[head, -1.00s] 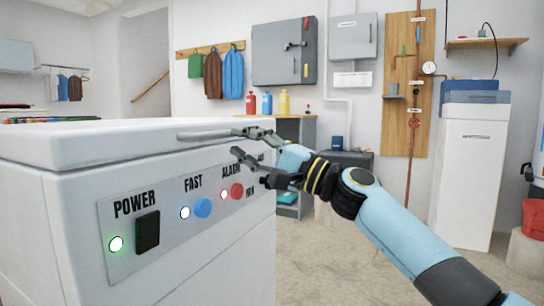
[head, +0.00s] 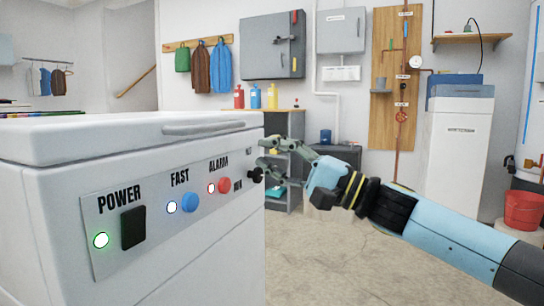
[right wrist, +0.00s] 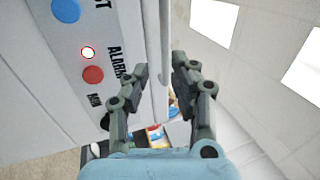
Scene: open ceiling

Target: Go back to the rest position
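My right gripper (head: 268,152) is open and empty in the head view, just right of the white chest freezer's front corner. In the right wrist view the two fingers of my right gripper (right wrist: 160,85) stand apart with nothing between them. The white freezer (head: 215,262) has a grey lid handle (head: 212,128) and a control panel with a black POWER switch (head: 133,228), a blue FAST button (head: 190,202) and a red ALARM button (head: 224,185). A black knob (head: 256,175) sits at the panel's right end. The lid is shut. My left gripper is not in view.
Behind stand a grey shelf unit (head: 284,195) with bottles on top and a tall white unit (head: 458,155). A red bucket (head: 523,210) is at the far right. The floor (head: 330,265) right of the freezer is clear.

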